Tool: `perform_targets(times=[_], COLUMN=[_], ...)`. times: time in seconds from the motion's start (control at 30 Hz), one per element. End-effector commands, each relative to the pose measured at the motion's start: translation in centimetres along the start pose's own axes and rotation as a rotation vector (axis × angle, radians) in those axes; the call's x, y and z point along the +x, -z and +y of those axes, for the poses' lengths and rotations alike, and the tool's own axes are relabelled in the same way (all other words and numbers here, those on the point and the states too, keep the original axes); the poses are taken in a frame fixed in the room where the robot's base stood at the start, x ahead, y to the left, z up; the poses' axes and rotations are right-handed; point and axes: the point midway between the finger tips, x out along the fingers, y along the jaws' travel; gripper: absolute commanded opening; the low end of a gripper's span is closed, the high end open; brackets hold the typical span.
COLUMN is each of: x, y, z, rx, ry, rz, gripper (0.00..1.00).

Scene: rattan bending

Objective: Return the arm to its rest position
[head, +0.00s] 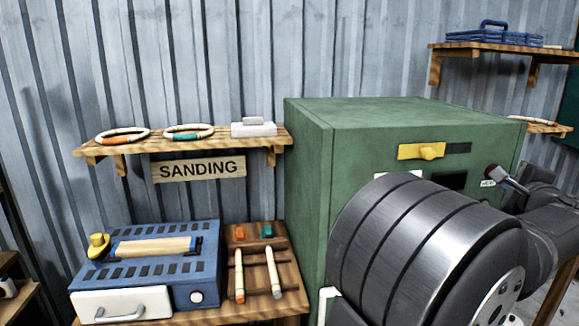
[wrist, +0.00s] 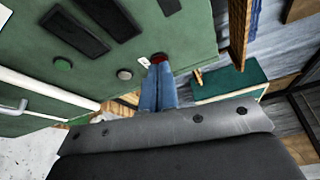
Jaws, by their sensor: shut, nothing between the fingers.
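My gripper (wrist: 160,70) shows in the wrist view as two narrow blue-grey fingers, closed together with nothing between them. Their tips are at a red button (wrist: 158,57) on the green cabinet (wrist: 30,40); I cannot tell whether they touch it. In the head view my gripper (head: 508,180) is at the right of the front of the green cabinet (head: 320,180), beside a small white label. My large grey arm links cover much of the cabinet front in the head view.
Left are a blue sander (head: 190,270), a wooden rack (head: 258,240) and a wall shelf (head: 180,145) with two rings. Another shelf (head: 490,50) is upper right.

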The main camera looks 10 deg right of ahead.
Motion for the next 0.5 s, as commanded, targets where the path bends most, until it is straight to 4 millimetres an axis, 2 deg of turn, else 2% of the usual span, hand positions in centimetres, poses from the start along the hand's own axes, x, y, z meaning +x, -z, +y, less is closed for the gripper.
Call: perform_targets(times=[0.03, 0.5], x=[0.4, 2.5], y=[0.5, 4.1], z=[1.1, 9.5], rx=[0.031, 0.307], ry=[-0.012, -0.1], rz=[0.004, 0.054], gripper=[0.0, 0.0])
